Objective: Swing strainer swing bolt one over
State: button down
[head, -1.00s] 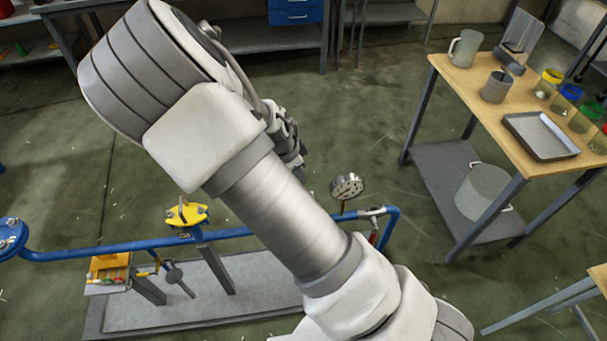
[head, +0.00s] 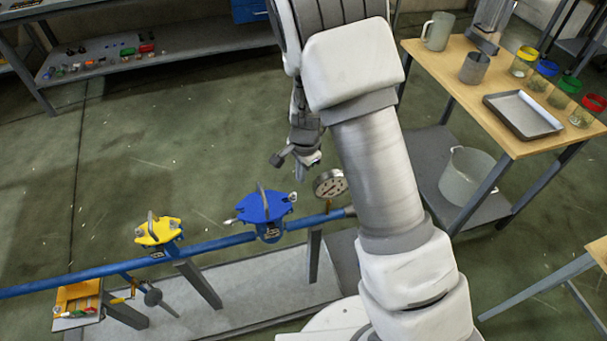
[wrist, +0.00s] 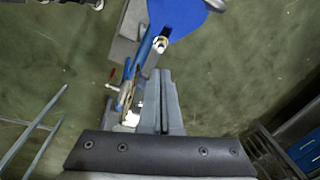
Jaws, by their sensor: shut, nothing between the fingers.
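A blue lidded fitting (head: 263,207) sits on the blue pipe, with a handle on top and small metal bolts at its left and right edges. A yellow-lidded fitting (head: 158,232) stands left of it. I cannot tell by sight which is the strainer. My gripper (head: 302,170) is above and right of the blue lid, near its right bolt (head: 292,197). In the wrist view the shut, empty fingers (wrist: 159,74) point toward the blue lid (wrist: 180,14) and a pale metal bolt (wrist: 160,44) at its edge. Contact with the bolt cannot be told.
A pressure gauge (head: 330,183) stands on the pipe right of the blue lid, close to my arm. A small tray of coloured parts (head: 77,303) is at lower left. A wooden-topped table (head: 468,84) with containers stands at right. The floor behind the pipe is clear.

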aim_at(291, 200)
notch_tip(291, 200, down, 7)
jog(key=shift+w+a+b, duration=0.15)
jog(key=shift+w+b, duration=0.15)
jog(key=shift+w, duration=0.15)
